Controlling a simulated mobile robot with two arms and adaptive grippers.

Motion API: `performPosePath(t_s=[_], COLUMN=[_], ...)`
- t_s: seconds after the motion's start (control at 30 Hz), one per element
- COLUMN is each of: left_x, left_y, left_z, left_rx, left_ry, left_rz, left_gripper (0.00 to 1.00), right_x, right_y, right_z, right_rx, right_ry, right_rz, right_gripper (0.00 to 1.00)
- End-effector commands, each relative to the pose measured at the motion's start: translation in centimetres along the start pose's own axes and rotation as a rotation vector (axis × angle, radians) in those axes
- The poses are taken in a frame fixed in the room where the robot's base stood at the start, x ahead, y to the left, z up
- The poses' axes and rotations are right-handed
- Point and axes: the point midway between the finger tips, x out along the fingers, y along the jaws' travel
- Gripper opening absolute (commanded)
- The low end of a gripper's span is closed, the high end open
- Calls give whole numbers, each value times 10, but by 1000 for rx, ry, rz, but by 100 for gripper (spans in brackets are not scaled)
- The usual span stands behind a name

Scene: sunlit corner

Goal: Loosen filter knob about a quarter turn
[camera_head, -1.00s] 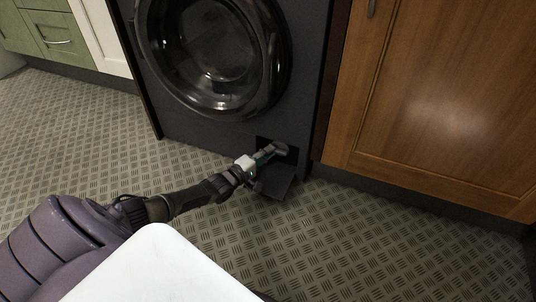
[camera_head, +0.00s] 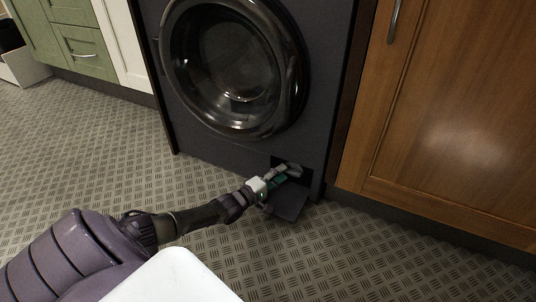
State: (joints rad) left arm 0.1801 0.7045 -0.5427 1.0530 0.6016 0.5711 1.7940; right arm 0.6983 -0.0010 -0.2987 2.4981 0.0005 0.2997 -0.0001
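The dark washing machine (camera_head: 228,146) stands ahead with its round glass door (camera_head: 237,62) shut. A small filter flap (camera_head: 289,203) at its lower right corner is folded down, below a dark opening (camera_head: 303,179). A light grey piece, which looks like the filter knob (camera_head: 294,171), shows in the opening. My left gripper (camera_head: 283,174) reaches to the opening with its fingertips at the knob. The fingers cover part of the knob, and whether they are closed on it is too small to tell. My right gripper is not in view.
A wooden cabinet (camera_head: 455,130) stands close to the right of the machine. Green drawers (camera_head: 75,45) and a white panel are to the left. The patterned floor (camera_head: 330,265) in front is clear.

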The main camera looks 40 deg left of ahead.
Motion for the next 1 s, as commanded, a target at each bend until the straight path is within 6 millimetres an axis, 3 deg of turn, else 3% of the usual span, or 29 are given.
performPosePath(t_s=[0.3, 0.5, 0.7, 1.0], left_x=[-67, -98, -110, -110], left_y=[-2, -1, 0, 0], left_z=[0, 0, -1, -1], left_rx=[0, 0, 1, 1], left_ry=[0, 0, 1, 1], left_rz=[-6, -4, -1, -1], left_gripper=[38, 38, 38, 38], right_x=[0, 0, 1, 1], right_y=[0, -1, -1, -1], right_z=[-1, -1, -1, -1], right_rx=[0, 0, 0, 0], right_ry=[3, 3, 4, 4], right_rz=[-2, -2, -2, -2], right_gripper=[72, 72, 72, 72])
